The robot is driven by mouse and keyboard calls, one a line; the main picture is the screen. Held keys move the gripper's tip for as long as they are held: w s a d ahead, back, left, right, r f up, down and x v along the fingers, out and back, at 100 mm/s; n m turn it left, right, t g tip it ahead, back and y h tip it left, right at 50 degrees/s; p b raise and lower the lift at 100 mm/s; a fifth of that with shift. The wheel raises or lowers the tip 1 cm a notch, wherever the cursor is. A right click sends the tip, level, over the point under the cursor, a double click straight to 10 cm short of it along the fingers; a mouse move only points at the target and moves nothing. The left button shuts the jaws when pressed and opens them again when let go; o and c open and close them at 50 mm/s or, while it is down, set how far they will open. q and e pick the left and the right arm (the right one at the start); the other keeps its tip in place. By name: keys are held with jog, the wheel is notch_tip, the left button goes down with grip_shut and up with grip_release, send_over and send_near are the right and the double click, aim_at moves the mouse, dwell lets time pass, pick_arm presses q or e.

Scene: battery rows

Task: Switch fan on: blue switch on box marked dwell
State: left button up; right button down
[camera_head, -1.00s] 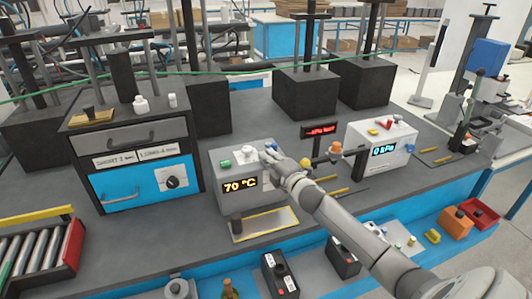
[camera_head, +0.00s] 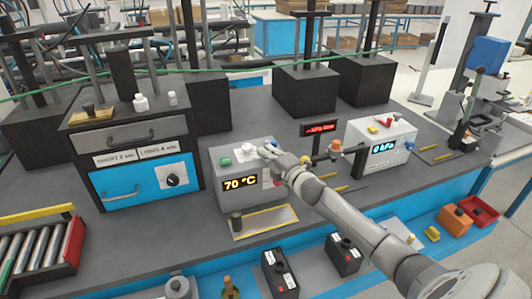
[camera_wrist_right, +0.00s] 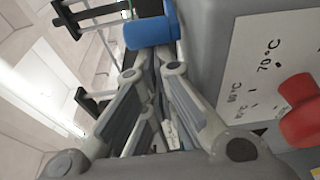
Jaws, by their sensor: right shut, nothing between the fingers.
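A grey box (camera_head: 232,200) with a yellow 70 °C display stands mid-table, with a green button and white parts on top. My right gripper (camera_head: 270,153) is at its top right edge, shut and empty. In the right wrist view, the closed fingers (camera_wrist_right: 155,62) lie close to a blue cylindrical switch (camera_wrist_right: 150,32) beside the grey box wall. I cannot tell whether they touch it. A red knob (camera_wrist_right: 303,110) sits by a plate (camera_wrist_right: 262,60) marked 60 °C and 70 °C. No "dwell" label is readable. My left gripper is not in view.
A second light box (camera_head: 380,160) with a blue 0 kPa display stands to the right. A small red-lit display (camera_head: 320,129) stands between the boxes. A black cabinet with a blue drawer (camera_head: 130,185) is left. A yellow-edged tray (camera_head: 265,222) lies in front.

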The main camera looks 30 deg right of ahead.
jog(key=shift+s+d+n+y, duration=0.15)
jog(key=shift+d+n+y, duration=0.1)
jog(key=shift+n+y, duration=0.2)
jog(key=shift+s+d+n+y+b, duration=0.2)
jog(key=shift+d+n+y, duration=0.15)
jog(key=shift+y, duration=0.3)
jog(key=shift+s+d+n+y+b, duration=0.1)
jog(key=shift+d+n+y+b, duration=0.15)
jog(key=shift+y, duration=0.35)
jog(key=shift+s+d+b, duration=0.15)
jog(key=shift+d+b, duration=0.15)
jog(key=shift+d, duration=0.25)
jog(key=shift+s+d+b, duration=0.15)
jog(key=shift+d+b, duration=0.1)
jog(key=shift+d, duration=0.25)
